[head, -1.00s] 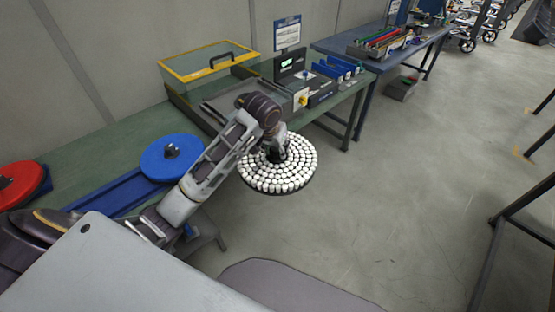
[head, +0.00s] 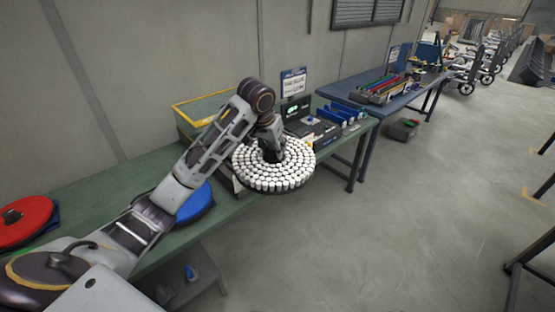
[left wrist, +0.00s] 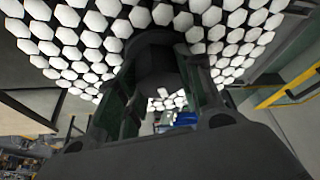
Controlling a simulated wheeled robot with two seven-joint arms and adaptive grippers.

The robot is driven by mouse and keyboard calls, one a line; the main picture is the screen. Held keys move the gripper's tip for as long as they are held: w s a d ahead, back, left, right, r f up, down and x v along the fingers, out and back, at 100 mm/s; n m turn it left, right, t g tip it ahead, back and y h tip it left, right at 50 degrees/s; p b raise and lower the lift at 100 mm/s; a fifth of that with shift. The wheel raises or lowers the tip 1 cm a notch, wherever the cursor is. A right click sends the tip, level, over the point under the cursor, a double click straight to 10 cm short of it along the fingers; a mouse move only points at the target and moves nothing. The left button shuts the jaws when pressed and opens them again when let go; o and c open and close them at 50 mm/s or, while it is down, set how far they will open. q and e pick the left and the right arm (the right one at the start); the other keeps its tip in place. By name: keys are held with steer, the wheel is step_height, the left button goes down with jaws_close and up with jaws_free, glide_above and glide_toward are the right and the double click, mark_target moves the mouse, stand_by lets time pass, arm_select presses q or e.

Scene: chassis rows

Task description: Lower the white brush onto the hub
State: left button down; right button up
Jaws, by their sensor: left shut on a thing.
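My left gripper (head: 271,148) is shut on the dark central knob of the white brush. The white brush (head: 292,173) is a round disc covered in white tufts. It looks roughly level, overlapping the front edge of the green bench in the head view. I cannot tell its height above the bench. In the left wrist view, the white tufts (left wrist: 92,40) spread around the dark knob, with my gripper's fingers (left wrist: 160,95) on either side of it. I cannot make out the hub; the brush and my arm cover that area. My right gripper is not in view.
A yellow-edged case (head: 190,112) and a control unit (head: 308,122) stand on the bench behind the brush. A blue disc (head: 198,203) and a red disc (head: 22,220) lie to the left. A blue table (head: 425,88) stands farther right. Open floor lies front right.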

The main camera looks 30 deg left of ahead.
mark_target(254, 161)
arm_select(q)
steer(key=a+r, duration=0.1)
steer(key=r, duration=0.2)
steer(key=a+r+p, duration=0.1)
steer(key=shift+w+a+r, duration=0.15)
steer(key=shift+a, duration=0.2)
steer(key=shift+a+r, duration=0.3)
steer(key=shift+a, duration=0.2)
steer(key=shift+s+a+f+n+p, duration=0.15)
steer(key=shift+s+a+n+p, duration=0.3)
steer(key=shift+a+n, duration=0.1)
steer(key=shift+s+a+f+y, duration=0.25)
steer(key=shift+s+f+y, duration=0.05)
steer(key=shift+s+f, duration=0.1)
steer(key=s+f+n, duration=0.2)
steer(key=f, duration=0.1)
steer(key=shift+s+d+y, duration=0.1)
steer(key=shift+s+y, duration=0.1)
steer(key=shift+y, duration=0.1)
steer(key=shift+s+d+f+n+y, duration=0.15)
steer(key=shift+s+d+f+n, duration=0.1)
steer(key=shift+s+f+n, duration=0.2)
steer(key=shift+s+d+f+n+y, duration=0.2)
steer(key=shift+s+f+n, duration=0.2)
steer(key=shift+f, duration=0.15)
steer(key=shift+s+d+f+n, duration=0.15)
steer(key=shift+s+f+n, duration=0.1)
steer(key=shift+n, duration=0.35)
